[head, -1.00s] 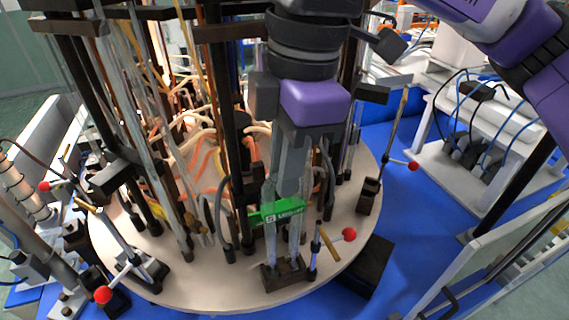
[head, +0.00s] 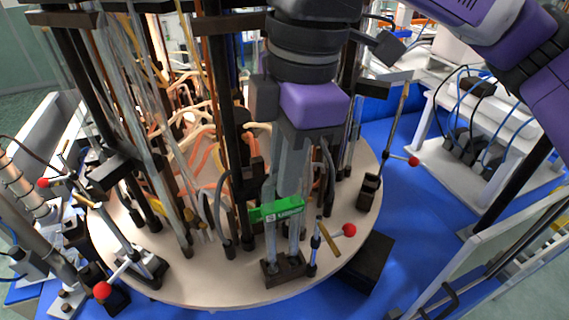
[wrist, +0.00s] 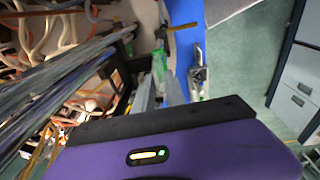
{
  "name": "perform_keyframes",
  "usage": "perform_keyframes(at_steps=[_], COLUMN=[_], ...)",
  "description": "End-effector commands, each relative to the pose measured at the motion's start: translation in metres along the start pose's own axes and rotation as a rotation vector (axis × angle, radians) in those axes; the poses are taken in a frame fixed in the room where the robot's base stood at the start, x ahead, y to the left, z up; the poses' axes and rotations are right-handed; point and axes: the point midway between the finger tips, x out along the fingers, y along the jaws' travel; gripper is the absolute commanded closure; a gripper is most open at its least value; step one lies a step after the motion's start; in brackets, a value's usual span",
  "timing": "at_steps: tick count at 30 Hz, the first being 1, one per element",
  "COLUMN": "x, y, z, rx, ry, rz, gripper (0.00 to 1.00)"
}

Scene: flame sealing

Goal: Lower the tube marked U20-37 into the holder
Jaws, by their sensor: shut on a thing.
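My gripper (head: 291,180) points down over the front of the round table and is shut on a clear glass tube (head: 293,235). The tube stands about upright and carries a green label (head: 277,209), whose print is too small to read surely. Its lower end is at the dark holder block (head: 284,271) near the table's front rim. I cannot tell how deep it sits there. In the wrist view the green label (wrist: 160,62) shows just beyond my gripper (wrist: 157,88).
The round table (head: 200,285) carries dark posts (head: 228,150), several glass tubes and orange hoses (head: 205,150) left of my gripper. Red-knobbed levers stand close by, one with its knob (head: 349,230) right of the holder. Blue floor (head: 420,255) lies open at right.

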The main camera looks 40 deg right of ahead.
Motion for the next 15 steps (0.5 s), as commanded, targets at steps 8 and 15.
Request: perform_keyframes(at_steps=[8, 15], x=[0.0045, 0.0059], y=[-0.0004, -0.0005], z=[0.0003, 0.0004], rx=[0.000, 0.000], ry=[0.001, 0.000], rz=[-0.001, 0.000], gripper=[1.00, 1.00])
